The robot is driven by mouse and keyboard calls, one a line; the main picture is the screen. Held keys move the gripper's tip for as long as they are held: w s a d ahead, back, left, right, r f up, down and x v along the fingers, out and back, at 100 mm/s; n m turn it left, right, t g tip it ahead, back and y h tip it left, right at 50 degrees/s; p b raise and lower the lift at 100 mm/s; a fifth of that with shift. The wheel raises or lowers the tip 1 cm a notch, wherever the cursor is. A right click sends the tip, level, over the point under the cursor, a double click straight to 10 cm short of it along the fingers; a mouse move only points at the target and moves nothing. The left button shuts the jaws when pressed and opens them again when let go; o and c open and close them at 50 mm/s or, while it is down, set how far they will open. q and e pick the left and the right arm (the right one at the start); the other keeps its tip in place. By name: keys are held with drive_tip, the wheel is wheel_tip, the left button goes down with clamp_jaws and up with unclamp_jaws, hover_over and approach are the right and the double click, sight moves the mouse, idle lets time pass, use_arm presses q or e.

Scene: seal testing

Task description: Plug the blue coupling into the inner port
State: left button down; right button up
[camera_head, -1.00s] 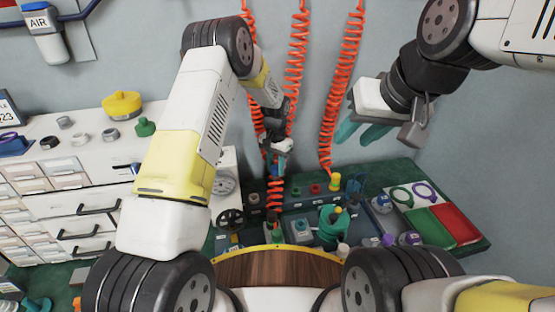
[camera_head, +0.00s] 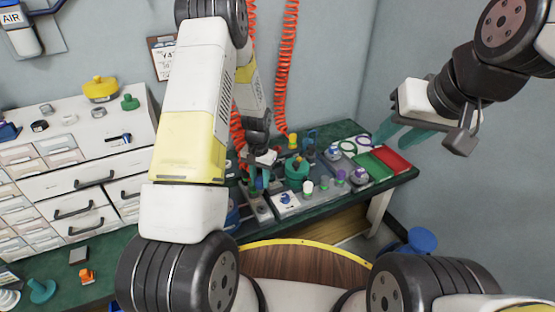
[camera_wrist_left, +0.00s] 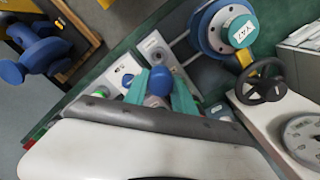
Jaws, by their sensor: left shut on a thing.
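The blue coupling (camera_wrist_left: 160,80) sits between the teal fingers of my left gripper (camera_wrist_left: 160,92) in the left wrist view. The gripper is shut on it, above a row of grey port plates (camera_wrist_left: 152,46) on the green bench. In the head view my left gripper (camera_head: 258,172) is low over the bench fixtures, mostly hidden by its own arm. The coupling's lower end is hidden, so I cannot tell whether it touches a port or which port is inner. My right gripper (camera_head: 398,132) is open and empty, raised at the right.
A teal pot (camera_head: 297,170) and a plate with a blue part (camera_head: 286,200) stand near the left gripper. Green and red trays (camera_head: 378,163) lie to the right. Orange coiled hoses (camera_head: 284,70) hang behind. A handwheel (camera_wrist_left: 262,82) shows in the wrist view.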

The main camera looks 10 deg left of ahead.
sight(261, 191)
use_arm(q)
drive_tip(key=shift+s+d+f, duration=0.15)
drive_tip(key=shift+s+f, duration=0.1)
drive_tip(key=shift+s, duration=0.1)
drive_tip(key=shift+f, duration=2.55)
drive_tip(key=shift+f, duration=1.45)
drive_tip(key=c, duration=0.9)
unclamp_jaws()
drive_tip(key=shift+c, duration=0.2)
drive_tip(key=shift+r, duration=0.15)
wheel_tip(261, 191, up, 8)
drive_tip(key=shift+f, duration=0.2)
